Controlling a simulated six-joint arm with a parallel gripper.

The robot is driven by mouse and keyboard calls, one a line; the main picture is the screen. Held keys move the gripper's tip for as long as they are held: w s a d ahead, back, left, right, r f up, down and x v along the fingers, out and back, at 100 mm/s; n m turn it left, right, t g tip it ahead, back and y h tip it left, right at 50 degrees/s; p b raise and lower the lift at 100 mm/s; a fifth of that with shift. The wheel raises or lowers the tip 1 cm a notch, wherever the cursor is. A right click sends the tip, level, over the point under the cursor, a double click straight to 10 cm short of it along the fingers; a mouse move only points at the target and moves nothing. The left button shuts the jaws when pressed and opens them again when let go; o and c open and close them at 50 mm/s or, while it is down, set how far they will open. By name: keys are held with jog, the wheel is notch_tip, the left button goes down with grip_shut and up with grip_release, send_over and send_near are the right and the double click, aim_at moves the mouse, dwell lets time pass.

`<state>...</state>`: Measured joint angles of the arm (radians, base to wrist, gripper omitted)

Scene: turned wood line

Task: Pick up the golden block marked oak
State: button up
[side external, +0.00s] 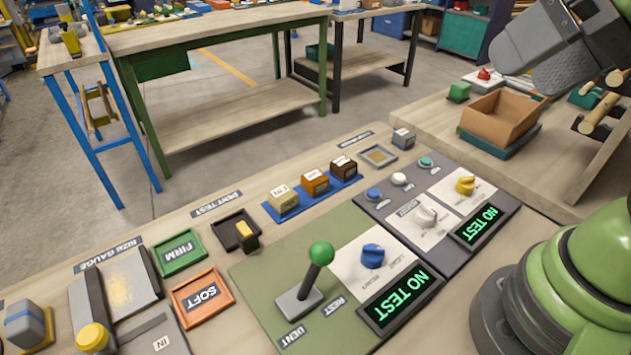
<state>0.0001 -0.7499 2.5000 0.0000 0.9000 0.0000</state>
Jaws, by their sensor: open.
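The golden block (315,182) stands in the middle of a row of three on a blue strip (292,212). It has a white label on top, too small to read surely. A paler yellowish block (283,202) is to its left and a dark brown block (343,169) to its right, with small gaps between them. My gripper (545,70) is at the upper right, cut by the frame edge. It is open, high and well away from the blocks, and no block is seen in it.
A green-knobbed lever (320,255) rises in front of the row. Blue, grey and yellow knobs (465,185) stand on panels to the right. A square tray (377,156) and grey block (403,138) lie just right of the row. A brown open box (505,118) stands further right.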

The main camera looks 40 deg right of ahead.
jog(key=n+g+h, duration=0.2)
jog(key=n+g, duration=0.2)
jog(key=g, duration=0.3)
send_over(317, 179)
jog(key=f, duration=2.4)
jog(key=shift+w+d+f, duration=0.1)
jog(key=shift+w+f, duration=0.1)
jog(key=f, duration=0.6)
jog(key=shift+s, duration=0.2)
jog(key=shift+r, duration=0.1)
jog(key=c, duration=1)
